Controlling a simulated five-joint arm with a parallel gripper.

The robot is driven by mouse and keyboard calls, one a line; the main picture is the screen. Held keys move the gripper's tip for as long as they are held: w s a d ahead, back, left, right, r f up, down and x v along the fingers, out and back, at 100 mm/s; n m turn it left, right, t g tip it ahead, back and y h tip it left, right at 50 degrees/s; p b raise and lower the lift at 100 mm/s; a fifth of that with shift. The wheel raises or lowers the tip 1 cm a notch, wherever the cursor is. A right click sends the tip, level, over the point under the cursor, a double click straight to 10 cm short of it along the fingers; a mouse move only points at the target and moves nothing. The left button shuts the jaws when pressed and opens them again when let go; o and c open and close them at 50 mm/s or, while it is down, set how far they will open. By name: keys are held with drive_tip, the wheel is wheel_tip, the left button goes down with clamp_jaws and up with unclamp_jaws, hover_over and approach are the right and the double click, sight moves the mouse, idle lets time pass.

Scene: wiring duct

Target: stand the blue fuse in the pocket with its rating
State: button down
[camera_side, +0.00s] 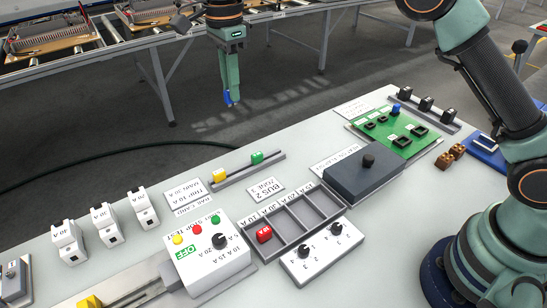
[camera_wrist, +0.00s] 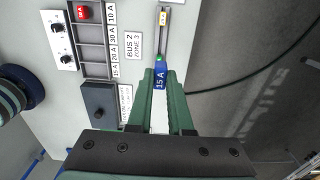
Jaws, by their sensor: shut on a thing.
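My gripper (camera_side: 232,97) is shut on the blue fuse (camera_side: 227,97), which hangs roughly upright from the fingertips, high above the bench. In the wrist view the fuse (camera_wrist: 160,80) shows a 15 A label between the green fingers. The dark pocket tray (camera_side: 301,216) lies on the bench, apart from the gripper, with several pockets in a row. In the wrist view its labels read 10 A, 30 A, 20 A and 15 A, and the 15 A pocket (camera_wrist: 95,71) is at the lower end and looks empty. A red fuse (camera_side: 264,234) stands in the 10 A pocket.
A grey rail holds a yellow fuse (camera_side: 219,175) and a green fuse (camera_side: 257,158). A white button box (camera_side: 210,258), a white knob box (camera_side: 313,249) and a dark knob box (camera_side: 365,179) flank the tray. A green board (camera_side: 399,135) lies farther right.

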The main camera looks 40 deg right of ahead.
wheel_tip(320, 180, up, 3)
hover_over(307, 189)
drive_tip(key=w+a, duration=0.4)
drive_tip(key=a, duration=0.1)
drive_tip(key=s+d+f, duration=0.3)
drive_tip(key=s+d, duration=0.2)
drive_tip(key=s, duration=0.5)
wheel_tip(307, 189, down, 20)
drive_tip(key=shift+r, duration=0.1)
drive_tip(key=c, duration=0.8)
unclamp_jaws()
drive_tip(key=shift+f, duration=0.2)
drive_tip(key=shift+c, duration=0.2)
drive_tip(key=shift+r, duration=0.1)
